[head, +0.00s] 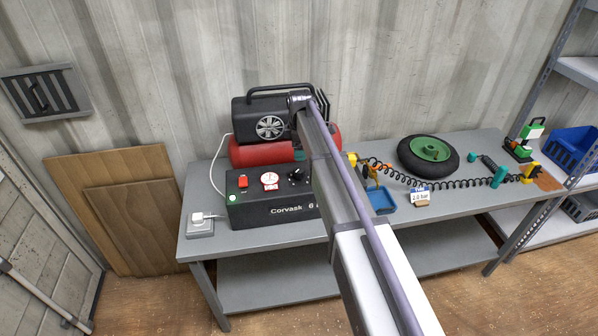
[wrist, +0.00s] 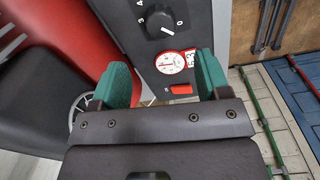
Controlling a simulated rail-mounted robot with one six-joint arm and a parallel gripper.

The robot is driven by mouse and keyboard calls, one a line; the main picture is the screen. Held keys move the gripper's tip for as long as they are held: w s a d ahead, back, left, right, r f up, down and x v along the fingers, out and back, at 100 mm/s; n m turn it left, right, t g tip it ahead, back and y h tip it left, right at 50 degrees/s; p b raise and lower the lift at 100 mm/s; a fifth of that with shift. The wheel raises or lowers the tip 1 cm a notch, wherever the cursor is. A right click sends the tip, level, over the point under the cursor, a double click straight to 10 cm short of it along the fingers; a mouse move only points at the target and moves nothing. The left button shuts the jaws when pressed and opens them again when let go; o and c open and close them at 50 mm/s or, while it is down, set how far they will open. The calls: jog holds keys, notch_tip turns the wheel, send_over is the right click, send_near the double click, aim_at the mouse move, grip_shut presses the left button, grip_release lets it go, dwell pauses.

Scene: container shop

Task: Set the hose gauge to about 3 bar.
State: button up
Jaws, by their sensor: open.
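A black control box (head: 290,206) marked "Corvask 6" stands on the bench. In the wrist view the gauge (wrist: 170,62) and the knob (wrist: 160,24), with a scale showing 0, 3 and 4, are near my gripper. The gauge needle is too small to read. My gripper (wrist: 160,76) is open and empty, its teal fingers apart with the gauge beyond them. In the head view my arm hides most of the gripper.
A compressor with a red tank (head: 250,152) stands behind the box. A red switch (head: 243,182) is left of the gauge. A wheel (head: 428,152), coiled black hose (head: 440,184) and blue tray (head: 381,201) lie to the right.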

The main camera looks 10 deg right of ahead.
aim_at(300, 169)
notch_tip(300, 169, down, 10)
jog(key=b, duration=0.9)
jog(key=shift+w+f, duration=0.1)
jog(key=shift+f, duration=0.05)
jog(key=c, duration=0.9)
jog(key=shift+c, duration=0.2)
